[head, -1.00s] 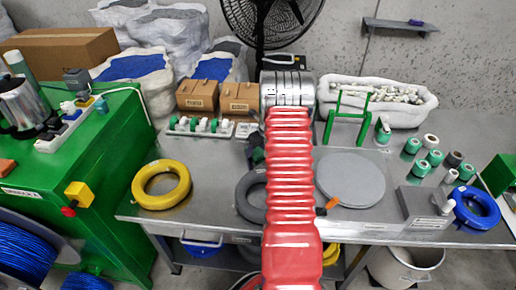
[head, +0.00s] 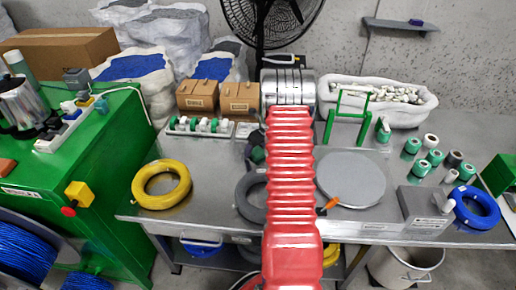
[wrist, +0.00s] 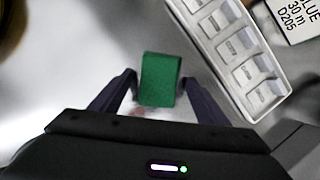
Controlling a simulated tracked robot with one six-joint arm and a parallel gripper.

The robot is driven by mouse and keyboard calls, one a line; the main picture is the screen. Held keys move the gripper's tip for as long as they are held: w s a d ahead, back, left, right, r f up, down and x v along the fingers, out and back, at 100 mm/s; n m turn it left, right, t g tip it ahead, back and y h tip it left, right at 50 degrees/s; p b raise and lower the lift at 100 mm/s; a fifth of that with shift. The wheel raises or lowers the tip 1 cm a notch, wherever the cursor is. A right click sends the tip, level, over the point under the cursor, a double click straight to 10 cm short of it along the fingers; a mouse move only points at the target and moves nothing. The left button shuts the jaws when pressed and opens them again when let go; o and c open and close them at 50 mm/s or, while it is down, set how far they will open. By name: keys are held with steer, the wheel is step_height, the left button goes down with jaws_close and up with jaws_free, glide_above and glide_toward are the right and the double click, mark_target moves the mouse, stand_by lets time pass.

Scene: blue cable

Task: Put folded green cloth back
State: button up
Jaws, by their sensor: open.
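The folded green cloth (wrist: 160,78) shows in the wrist view as a small dark green block on the grey metal surface. My gripper (wrist: 158,82) is open, with one dark finger on each side of the cloth. A narrow gap shows between the cloth and each fingertip, and I cannot tell how far the fingers are above the surface. In the head view my red arm covers most of this spot. A small dark and green patch shows at the arm's left edge, too hidden to tell apart.
A white tray with labelled slots (wrist: 240,55) lies right of the cloth, beside a labelled box (wrist: 297,14). On the bench are a yellow coil (head: 161,203), a grey coil (head: 248,197), a round grey plate (head: 350,180), a green stand (head: 346,120) and two cardboard boxes (head: 240,97).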

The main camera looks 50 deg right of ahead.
steer(key=v, duration=1.1)
steer(key=shift+s+r, duration=0.1)
stand_by(0.5)
steer(key=shift+s+d, duration=0.1)
